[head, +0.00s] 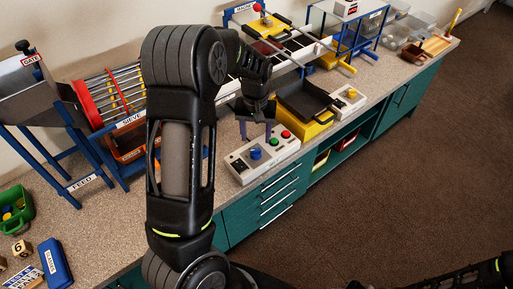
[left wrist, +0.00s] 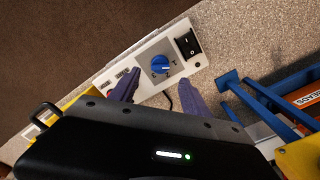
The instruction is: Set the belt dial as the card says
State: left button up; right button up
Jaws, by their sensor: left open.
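A blue dial (head: 256,153) sits on a long white control box (head: 240,168) near the counter's front edge, beside a green and a red button. In the left wrist view the blue dial (left wrist: 161,65) shows a pale mark, with a black rocker switch (left wrist: 187,45) to its right. My left gripper (head: 257,126) is over the box; its two purple fingers (left wrist: 158,84) are apart, pointing at the dial, with nothing between them. Contact with the dial cannot be told. A printed card (head: 23,277) lies at the lower left, its text too small to read. My right gripper is out of view.
The sieve frame (head: 131,122) and feed stand stand left of my arm. A yellow bin with a black tray (head: 303,101) and a small box with a yellow knob (head: 351,93) are to the right. A blue case (head: 55,264) and green bin are lower left. Open floor lies right.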

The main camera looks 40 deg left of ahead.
aim_at(256, 150)
pick_arm(q)
notch_tip(256, 150, down, 7)
jog(key=shift+f+p, duration=0.2)
jog(key=shift+p, duration=0.2)
jog(key=shift+c, duration=0.4)
grip_shut()
